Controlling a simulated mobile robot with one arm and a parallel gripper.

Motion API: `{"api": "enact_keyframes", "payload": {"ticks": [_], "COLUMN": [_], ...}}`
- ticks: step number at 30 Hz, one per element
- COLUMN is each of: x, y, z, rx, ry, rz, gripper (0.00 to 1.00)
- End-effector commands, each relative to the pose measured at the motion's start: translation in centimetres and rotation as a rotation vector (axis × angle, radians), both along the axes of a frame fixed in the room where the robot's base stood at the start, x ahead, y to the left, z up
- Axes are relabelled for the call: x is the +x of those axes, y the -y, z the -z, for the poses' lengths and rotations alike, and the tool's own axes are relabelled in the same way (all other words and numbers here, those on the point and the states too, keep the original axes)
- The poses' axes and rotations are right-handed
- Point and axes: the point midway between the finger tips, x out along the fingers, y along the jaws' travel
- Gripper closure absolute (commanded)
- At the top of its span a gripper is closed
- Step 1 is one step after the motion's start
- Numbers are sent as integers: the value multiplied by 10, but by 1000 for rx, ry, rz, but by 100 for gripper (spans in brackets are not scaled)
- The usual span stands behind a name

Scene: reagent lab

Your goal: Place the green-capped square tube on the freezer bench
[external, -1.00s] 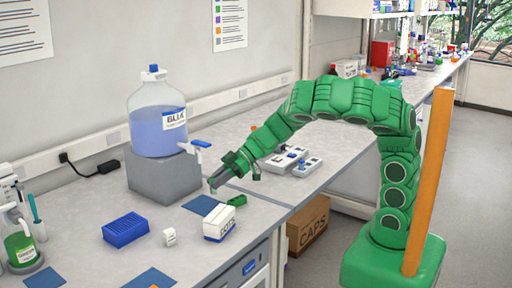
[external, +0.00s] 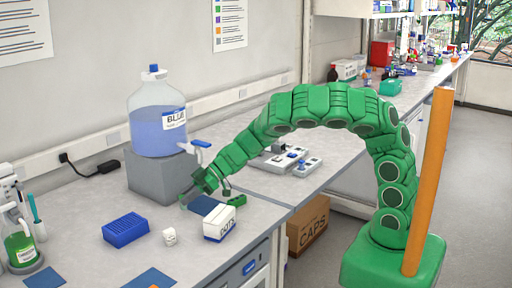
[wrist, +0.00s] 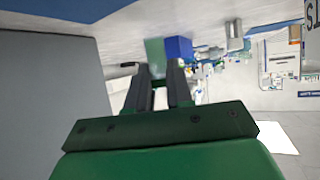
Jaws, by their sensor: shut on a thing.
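The rest of the tube is hidden by the fingers. In the external view the tube is too small to tell from the green gripper. The near bench (external: 85,205) has a grey top; no label shows whether it is the freezer bench.
A carboy of blue liquid (external: 158,135) stands on a grey block (external: 160,177) right behind my gripper. The bench's left middle is clear.

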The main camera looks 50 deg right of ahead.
Motion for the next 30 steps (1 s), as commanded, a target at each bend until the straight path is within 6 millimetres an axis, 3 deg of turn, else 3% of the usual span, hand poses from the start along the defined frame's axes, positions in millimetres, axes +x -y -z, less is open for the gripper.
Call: {"api": "enact_keyframes", "payload": {"ticks": [12, 23, 24, 29, 30], "x": [21, 21, 21, 21, 21], "y": [-21, -21, -21, -21, -21], "z": [22, 25, 26, 25, 25], "rx": [0, 0, 1, 0, 0], "ry": [0, -1, -2, -1, -1], "rz": [0, 0, 1, 0, 0], "gripper": [100, 100, 78, 54, 54]}}
